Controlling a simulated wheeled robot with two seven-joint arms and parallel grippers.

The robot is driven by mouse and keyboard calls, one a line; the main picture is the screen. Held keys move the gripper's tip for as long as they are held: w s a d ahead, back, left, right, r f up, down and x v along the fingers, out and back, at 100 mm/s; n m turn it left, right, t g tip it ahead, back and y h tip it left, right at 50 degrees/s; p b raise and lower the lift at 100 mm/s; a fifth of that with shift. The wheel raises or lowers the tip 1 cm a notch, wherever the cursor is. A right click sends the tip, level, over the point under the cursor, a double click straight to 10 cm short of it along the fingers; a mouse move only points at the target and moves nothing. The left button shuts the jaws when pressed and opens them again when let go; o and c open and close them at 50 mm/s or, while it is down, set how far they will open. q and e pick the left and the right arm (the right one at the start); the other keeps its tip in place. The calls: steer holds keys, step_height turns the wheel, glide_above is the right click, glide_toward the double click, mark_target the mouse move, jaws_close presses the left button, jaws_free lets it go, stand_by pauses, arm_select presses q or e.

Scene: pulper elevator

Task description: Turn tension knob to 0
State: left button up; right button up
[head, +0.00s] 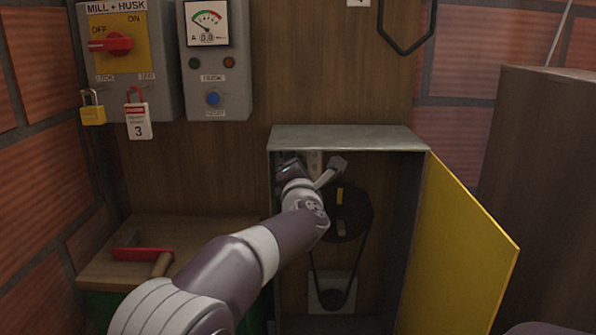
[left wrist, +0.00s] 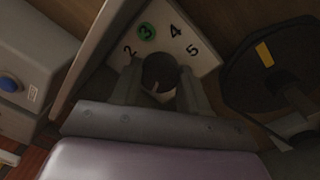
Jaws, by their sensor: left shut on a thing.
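The tension knob (left wrist: 160,70) is a dark round knob on a pale dial plate (left wrist: 203,62) in the left wrist view. The plate shows the numbers 2, 3, 4 and 5, and the 3 sits on a green disc. Any other marks are hidden behind my gripper. A small pale mark shows on the knob's near side; I cannot tell which number it points to. My left gripper (left wrist: 160,88) is shut on the knob, one finger on each side. In the head view my left gripper (head: 292,167) reaches into the upper left of the cabinet and hides the knob.
The grey cabinet (head: 345,137) has its yellow door (head: 460,250) swung open to the right. Inside, a dark pulley (head: 345,212) with a belt stands close to the right of my gripper. A wooden-topped box (head: 200,235) with a red-handled tool (head: 143,254) is at lower left.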

arm_select(q)
steer(key=o, duration=1)
steer(key=shift+o, duration=0.2)
steer(key=shift+s, duration=0.1)
steer(key=s+b, duration=0.1)
steer(key=s, duration=1.1)
steer(key=shift+s+d+f+b, duration=0.25)
steer(key=shift+f+b, duration=0.05)
